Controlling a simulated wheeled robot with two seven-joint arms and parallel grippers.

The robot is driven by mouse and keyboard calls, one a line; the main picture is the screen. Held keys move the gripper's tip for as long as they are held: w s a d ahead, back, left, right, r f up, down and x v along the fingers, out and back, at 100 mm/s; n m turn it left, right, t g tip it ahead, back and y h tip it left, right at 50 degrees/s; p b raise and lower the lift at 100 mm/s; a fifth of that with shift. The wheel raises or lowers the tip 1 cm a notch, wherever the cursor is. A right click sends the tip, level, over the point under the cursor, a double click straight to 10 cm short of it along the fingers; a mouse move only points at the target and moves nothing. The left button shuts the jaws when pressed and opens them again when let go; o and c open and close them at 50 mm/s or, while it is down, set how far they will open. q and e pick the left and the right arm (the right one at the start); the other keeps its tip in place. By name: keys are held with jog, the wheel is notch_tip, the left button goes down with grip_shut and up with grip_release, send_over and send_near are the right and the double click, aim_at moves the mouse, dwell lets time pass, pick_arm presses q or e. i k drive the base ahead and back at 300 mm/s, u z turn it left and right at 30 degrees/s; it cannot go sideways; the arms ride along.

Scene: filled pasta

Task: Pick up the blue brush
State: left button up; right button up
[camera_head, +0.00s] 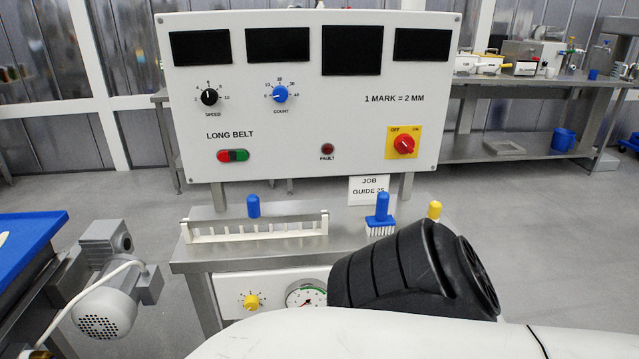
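The blue brush (382,213) stands upright on the steel work surface below the control panel, just right of centre. Its blue handle points up and its white bristles face down. My white arm link with a black ribbed part crosses the lower right in front of the surface. The black part's upper edge lies close below the brush in the picture; I cannot tell the gap in depth. No fingers of my left or right gripper show in the view.
A rack with white teeth (258,237) and a blue knob (253,206) stand left of the brush. A yellow-topped item (435,210) is partly hidden to its right. The "JOB GUIDE 25" card (369,190) stands behind. A motor (108,290) and blue tray (25,240) are at left.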

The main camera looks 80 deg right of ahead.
aim_at(381, 222)
jog(key=u, duration=1.2)
jog(key=k, duration=0.95)
jog(key=z, duration=0.5)
